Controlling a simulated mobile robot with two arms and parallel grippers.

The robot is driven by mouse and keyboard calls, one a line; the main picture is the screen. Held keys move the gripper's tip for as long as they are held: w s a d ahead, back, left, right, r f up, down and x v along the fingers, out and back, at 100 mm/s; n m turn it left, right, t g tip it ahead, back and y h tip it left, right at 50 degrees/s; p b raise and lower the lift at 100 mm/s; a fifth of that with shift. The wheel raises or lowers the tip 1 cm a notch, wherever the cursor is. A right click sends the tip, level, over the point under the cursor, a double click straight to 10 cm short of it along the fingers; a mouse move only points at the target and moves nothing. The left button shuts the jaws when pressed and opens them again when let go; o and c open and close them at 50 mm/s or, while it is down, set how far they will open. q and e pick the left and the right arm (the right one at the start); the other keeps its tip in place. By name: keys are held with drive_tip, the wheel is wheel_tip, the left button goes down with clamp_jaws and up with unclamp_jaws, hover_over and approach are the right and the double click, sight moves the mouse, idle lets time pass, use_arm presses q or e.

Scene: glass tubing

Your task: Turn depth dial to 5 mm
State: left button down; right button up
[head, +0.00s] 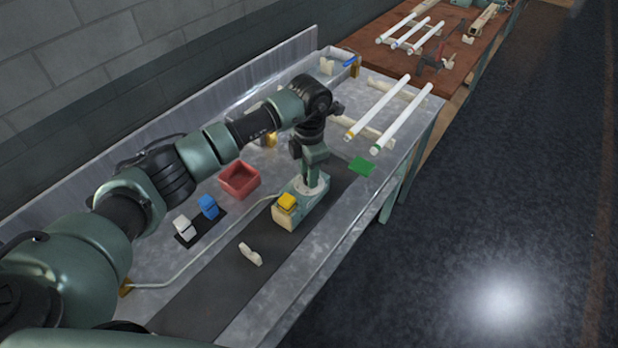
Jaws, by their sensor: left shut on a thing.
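A small green and cream device (297,213) with a yellow block on its near end stands on the dark mat of the metal bench. A pale round disc, which looks like the depth dial (309,190), shows on its top. My left gripper (313,180) points down onto this disc and is shut on it. The fingers cover most of the dial, so its marks and setting cannot be read. My right gripper is not in view.
A red tray (239,180), a blue block (208,207) and a white block (183,227) lie left of the device. A cream piece (250,254) lies in front. White tubes (403,115) rest on supports behind, near a green pad (362,166). The bench's right edge is close.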

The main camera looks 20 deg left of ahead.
use_arm(q)
drive_tip(key=m+b, duration=0.6)
drive_tip(key=b, duration=0.1)
drive_tip(key=m+b, duration=0.3)
drive_tip(key=shift+f+b, duration=0.25)
drive_tip(key=shift+b, duration=0.1)
drive_tip(key=shift+m+b, duration=0.8)
drive_tip(key=shift+m, duration=0.2)
drive_tip(key=m+b, duration=0.1)
drive_tip(key=m, duration=0.1)
drive_tip(key=shift+m+b, duration=0.4)
drive_tip(key=m+b, duration=0.1)
drive_tip(key=m, duration=0.1)
drive_tip(key=shift+r+m, duration=0.1)
drive_tip(key=shift+m, duration=0.2)
drive_tip(key=m+b, duration=0.1)
drive_tip(key=m, duration=0.1)
drive_tip(key=shift+m, duration=0.3)
drive_tip(key=shift+r+m+b, duration=0.1)
drive_tip(key=shift+m+b, duration=0.3)
drive_tip(key=shift+m, duration=1)
drive_tip(key=c, duration=1.1)
unclamp_jaws()
